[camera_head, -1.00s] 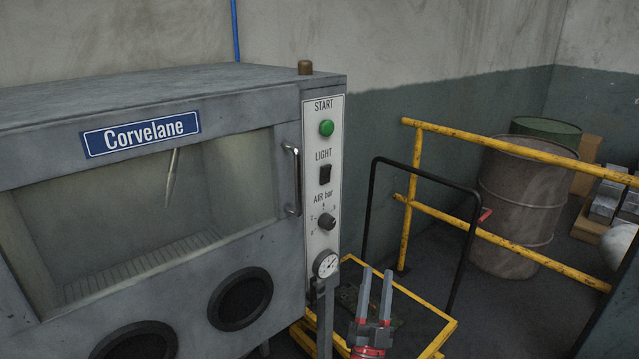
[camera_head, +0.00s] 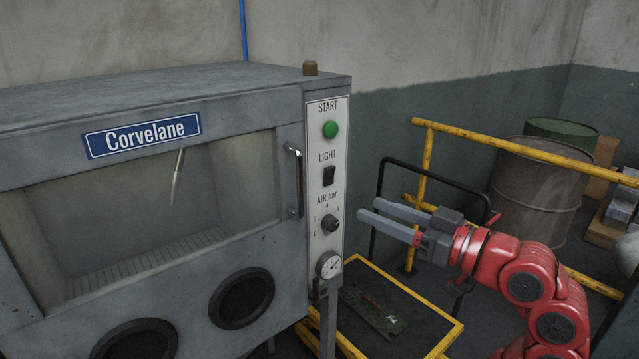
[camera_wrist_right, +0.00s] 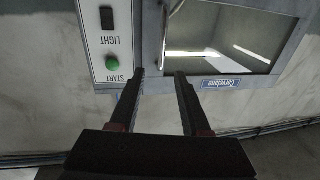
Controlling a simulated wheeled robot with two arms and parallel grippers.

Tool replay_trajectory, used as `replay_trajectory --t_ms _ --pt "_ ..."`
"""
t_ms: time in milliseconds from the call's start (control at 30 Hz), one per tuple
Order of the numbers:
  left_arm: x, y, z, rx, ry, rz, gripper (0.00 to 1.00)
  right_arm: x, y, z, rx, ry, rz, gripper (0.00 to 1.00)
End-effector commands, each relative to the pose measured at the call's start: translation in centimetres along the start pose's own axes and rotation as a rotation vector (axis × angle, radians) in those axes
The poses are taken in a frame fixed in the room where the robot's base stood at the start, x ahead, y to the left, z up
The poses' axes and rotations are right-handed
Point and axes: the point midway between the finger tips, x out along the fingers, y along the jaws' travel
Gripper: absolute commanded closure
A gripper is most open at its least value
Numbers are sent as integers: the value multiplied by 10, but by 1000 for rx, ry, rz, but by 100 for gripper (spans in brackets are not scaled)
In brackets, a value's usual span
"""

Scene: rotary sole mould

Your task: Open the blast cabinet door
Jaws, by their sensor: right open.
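The grey blast cabinet (camera_head: 180,86) with the Corvelane sign fills the left of the head view. Its windowed door (camera_head: 150,205) is shut, with a vertical metal handle (camera_head: 293,180) at its right edge. In the right wrist view, upside down, the window (camera_wrist_right: 225,35) and part of the handle (camera_wrist_right: 176,6) show. My right gripper (camera_head: 368,210) is open and empty, to the right of the control panel (camera_head: 326,185), its fingers pointing left toward the cabinet. In the wrist view its fingers (camera_wrist_right: 158,74) are apart with nothing between them. My left gripper is not in view.
The panel has a green START button (camera_head: 330,129), a LIGHT switch (camera_head: 328,176), an AIR knob (camera_head: 331,223) and a gauge (camera_head: 329,264). A yellow-edged cart (camera_head: 447,340) stands below my right gripper. Yellow railing (camera_head: 520,150) and drums (camera_head: 535,190) are behind the arm.

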Motion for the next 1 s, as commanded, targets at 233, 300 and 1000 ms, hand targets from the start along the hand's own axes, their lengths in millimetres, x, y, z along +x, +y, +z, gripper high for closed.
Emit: replay_trajectory --t_ms 233,300,1000 --pt "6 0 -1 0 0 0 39 20 -7 2 -20 -30 -15 53" --pt "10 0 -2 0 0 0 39 34 -8 2 -21 -31 -16 53" --pt "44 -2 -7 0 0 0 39 168 -7 4 -20 -22 -10 53"
